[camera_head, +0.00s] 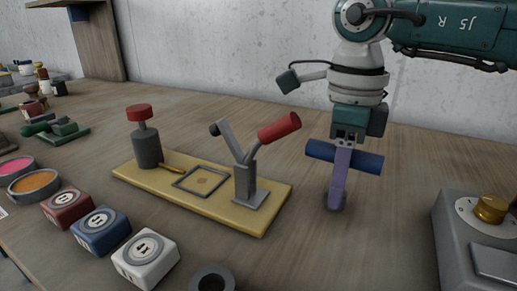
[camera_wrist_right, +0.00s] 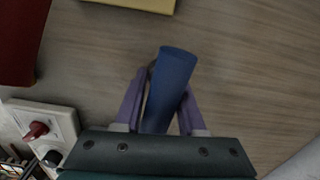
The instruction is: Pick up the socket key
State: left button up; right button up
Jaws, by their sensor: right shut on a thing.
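The socket key's blue bar handle (camera_head: 372,162) lies crosswise in my right gripper (camera_head: 339,184), to the right of the yellow board. My right gripper points down with its purple fingers shut on the key. In the right wrist view the blue handle (camera_wrist_right: 171,78) shows between the two purple fingers. A dark round end (camera_head: 335,205) shows below the fingers, low at the table; I cannot tell whether it touches. The rest of the key is hidden by the fingers. My left gripper is not in view.
The yellow board (camera_head: 262,222) carries a red-handled toggle clamp (camera_head: 279,128) and a red-topped grey post (camera_head: 145,148). Red, blue and white (camera_head: 146,258) labelled blocks stand in front. A grey box with a brass knob (camera_head: 490,209) is at right. Table behind my gripper is clear.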

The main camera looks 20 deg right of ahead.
grip_shut()
